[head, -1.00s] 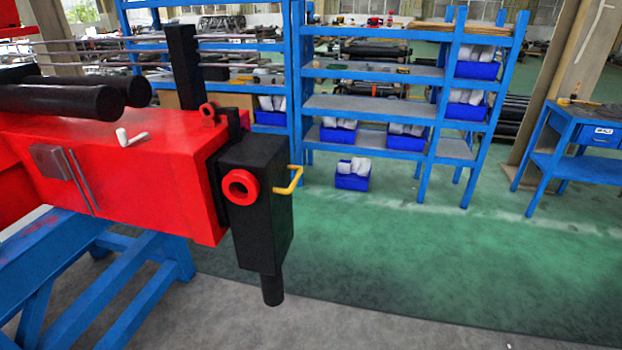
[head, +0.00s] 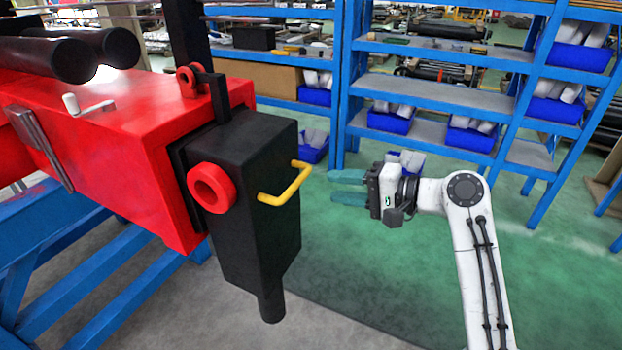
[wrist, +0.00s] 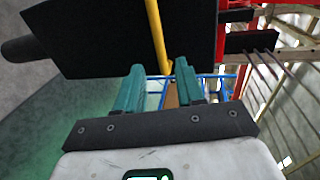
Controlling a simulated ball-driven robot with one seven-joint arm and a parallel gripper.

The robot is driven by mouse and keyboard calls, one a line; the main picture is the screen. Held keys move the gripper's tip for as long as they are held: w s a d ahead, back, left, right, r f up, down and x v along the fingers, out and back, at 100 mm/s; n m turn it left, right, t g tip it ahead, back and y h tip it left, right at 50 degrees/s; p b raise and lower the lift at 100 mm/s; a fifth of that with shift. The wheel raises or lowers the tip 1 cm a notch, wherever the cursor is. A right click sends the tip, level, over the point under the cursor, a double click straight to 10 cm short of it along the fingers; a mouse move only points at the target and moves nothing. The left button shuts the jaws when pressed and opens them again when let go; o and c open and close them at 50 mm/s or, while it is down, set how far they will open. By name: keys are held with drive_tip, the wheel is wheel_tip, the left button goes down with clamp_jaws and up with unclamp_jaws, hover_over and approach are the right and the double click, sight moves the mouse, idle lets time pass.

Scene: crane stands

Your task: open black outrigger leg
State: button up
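The black outrigger leg (head: 250,235) is a boxy block at the end of the red beam (head: 120,130), with a narrow foot below. A yellow handle (head: 287,192) sticks out from its right side. My gripper (head: 347,187) is right of the handle, apart from it, with its green fingers pointing left toward it. In the wrist view, the fingers of my gripper (wrist: 157,80) are apart with nothing between them. There the yellow handle (wrist: 157,35) rises beyond the gap, in front of the black leg (wrist: 110,40). A red ring (head: 211,187) sits on the leg's near face.
Blue shelves (head: 440,90) with blue bins stand behind. The red beam rests on a blue trestle (head: 90,270) at the left. A small crank (head: 88,106) lies on the beam. The green floor (head: 400,270) around my arm is clear.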

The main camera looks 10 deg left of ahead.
sight(298, 179)
drive_tip(key=x, duration=1)
drive_tip(key=shift+s+p, duration=0.1)
drive_tip(key=shift+p, duration=0.2)
clamp_jaws()
